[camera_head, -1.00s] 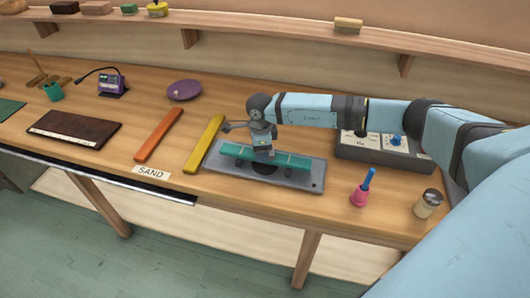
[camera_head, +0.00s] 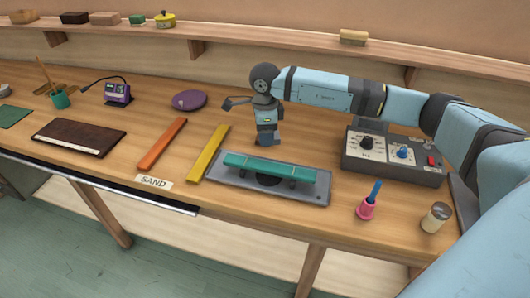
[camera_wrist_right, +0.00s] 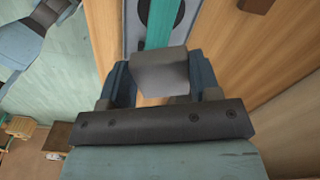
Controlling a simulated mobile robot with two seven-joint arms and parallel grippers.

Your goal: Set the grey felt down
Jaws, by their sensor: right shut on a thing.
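My right gripper (camera_head: 267,136) points down just behind the teal bar (camera_head: 268,166). It is shut on the grey felt (camera_wrist_right: 160,72), a small block that shows between the fingers in the right wrist view. In the head view the felt is hard to make out from the gripper, and I cannot tell whether it touches the table. The teal bar lies across a grey plate (camera_head: 315,192) with a dark round patch; it also shows ahead of the felt in the wrist view (camera_wrist_right: 164,22). My left gripper is not in view.
A yellow bar (camera_head: 209,152) and an orange bar (camera_head: 162,144) lie left of the plate.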

